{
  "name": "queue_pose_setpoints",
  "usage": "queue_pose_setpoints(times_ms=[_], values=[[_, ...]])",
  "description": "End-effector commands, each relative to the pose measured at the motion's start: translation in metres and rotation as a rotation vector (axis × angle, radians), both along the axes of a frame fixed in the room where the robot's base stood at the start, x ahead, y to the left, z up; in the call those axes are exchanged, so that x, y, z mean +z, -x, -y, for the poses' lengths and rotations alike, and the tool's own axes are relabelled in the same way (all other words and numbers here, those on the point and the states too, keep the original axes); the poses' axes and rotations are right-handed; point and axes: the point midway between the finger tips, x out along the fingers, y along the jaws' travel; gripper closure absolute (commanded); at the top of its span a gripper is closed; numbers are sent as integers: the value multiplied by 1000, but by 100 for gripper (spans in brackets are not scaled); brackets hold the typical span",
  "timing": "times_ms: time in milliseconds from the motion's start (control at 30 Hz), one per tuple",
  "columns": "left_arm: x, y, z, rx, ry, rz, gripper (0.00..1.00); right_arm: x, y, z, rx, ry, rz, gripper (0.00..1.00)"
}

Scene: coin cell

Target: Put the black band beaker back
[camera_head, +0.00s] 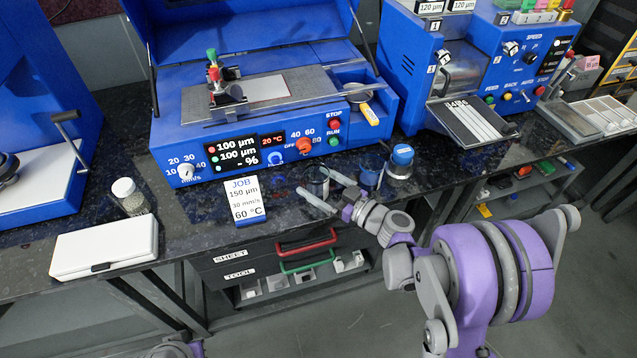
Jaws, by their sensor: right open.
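A small clear beaker (318,184) stands on the dark bench top, in front of the blue coating machine. Its band looks dark, but it is too small to be sure of the colour. My right gripper (316,182) is open, with its two pale fingers on either side of this beaker. I cannot tell whether the fingers touch the glass. A second beaker with a blue tint (370,178) stands to the right, close behind the right gripper's wrist. My left gripper is out of view.
A blue-capped jar (401,160) stands right of the beakers. The coating machine (210,140) stands behind. The bench front edge is close.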

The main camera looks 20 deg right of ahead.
Motion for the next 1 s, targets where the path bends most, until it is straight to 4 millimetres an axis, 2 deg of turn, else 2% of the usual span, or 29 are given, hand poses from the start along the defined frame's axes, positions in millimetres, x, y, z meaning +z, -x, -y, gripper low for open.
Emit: queue_pose_setpoints(times_ms=[167,400,600,733,1000], values=[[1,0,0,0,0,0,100,0,23,19,-6,0,0,0],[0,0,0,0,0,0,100,0,66,50,-5,1,0,0],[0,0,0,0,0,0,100,0,90,66,-4,1,0,0],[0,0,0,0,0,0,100,0,96,70,-1,1,1,0],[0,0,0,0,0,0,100,0,97,70,0,0,0,0]])
